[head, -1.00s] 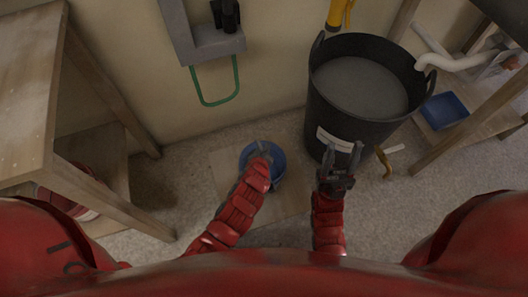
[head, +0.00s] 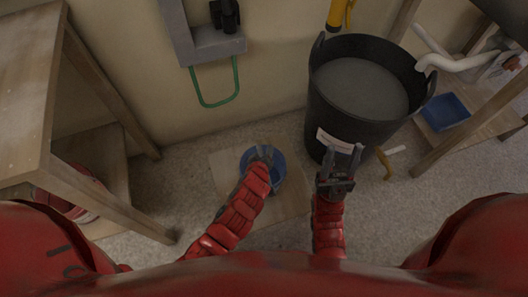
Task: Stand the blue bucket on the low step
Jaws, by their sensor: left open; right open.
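The blue bucket (head: 278,171) is seen from above, standing on a flat light-brown board (head: 228,172), which may be the low step. My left gripper (head: 264,152) is over the bucket and hides much of its inside. Its jaws are open; I cannot tell whether they touch the bucket. My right gripper (head: 340,160) is open and empty, to the right of the board, in front of the large black tub (head: 328,120).
The black tub holds grey liquid. A wooden table (head: 30,100) stands at left, and another wooden stand with a blue tray (head: 445,111) at right. A yellow-handled tool (head: 384,162) lies by the tub. A green loop (head: 218,103) hangs on the wall.

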